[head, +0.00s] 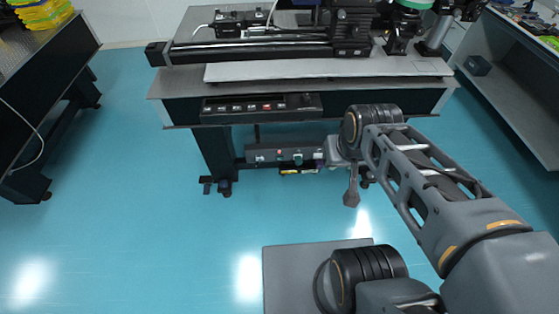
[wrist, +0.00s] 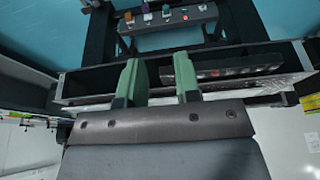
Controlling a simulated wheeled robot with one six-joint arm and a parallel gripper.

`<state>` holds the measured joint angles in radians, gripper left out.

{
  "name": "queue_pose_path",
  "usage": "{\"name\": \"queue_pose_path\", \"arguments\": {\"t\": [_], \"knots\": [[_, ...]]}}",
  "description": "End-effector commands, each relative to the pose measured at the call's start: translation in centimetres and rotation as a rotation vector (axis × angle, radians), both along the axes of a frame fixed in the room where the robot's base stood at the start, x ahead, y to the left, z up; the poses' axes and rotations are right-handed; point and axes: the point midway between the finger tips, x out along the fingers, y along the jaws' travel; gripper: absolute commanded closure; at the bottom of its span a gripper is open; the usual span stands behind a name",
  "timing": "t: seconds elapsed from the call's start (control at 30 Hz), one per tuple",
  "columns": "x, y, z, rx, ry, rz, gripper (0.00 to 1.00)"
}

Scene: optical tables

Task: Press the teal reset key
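A dark control box (head: 269,155) with several small coloured keys sits low under the front of the middle table. A teal key (head: 298,157) seems to stand near its middle, with a red key (head: 279,152) to its left; the details are too small to be sure. The box also shows at the top of the wrist view (wrist: 160,38). My gripper (head: 351,200) hangs to the right of the box, apart from it. In the wrist view its green fingers (wrist: 159,75) are apart and empty.
A second panel (head: 262,107) with a red button sits on the table's front edge (head: 175,115), above the box. Optical gear stands on the tabletop. Side tables stand at the left (head: 45,100) and right (head: 515,95).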

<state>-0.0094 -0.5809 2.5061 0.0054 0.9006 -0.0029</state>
Motion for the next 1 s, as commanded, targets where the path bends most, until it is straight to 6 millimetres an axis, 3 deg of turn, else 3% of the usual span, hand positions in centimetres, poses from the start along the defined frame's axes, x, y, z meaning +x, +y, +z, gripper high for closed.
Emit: {"name": "queue_pose_path", "arguments": {"t": [0.3,1.0], "knots": [[0.0,0.0,0.0,0.0,0.0,0.0,1.0],[0.0,0.0,0.0,0.0,0.0,0.0,1.0]]}}
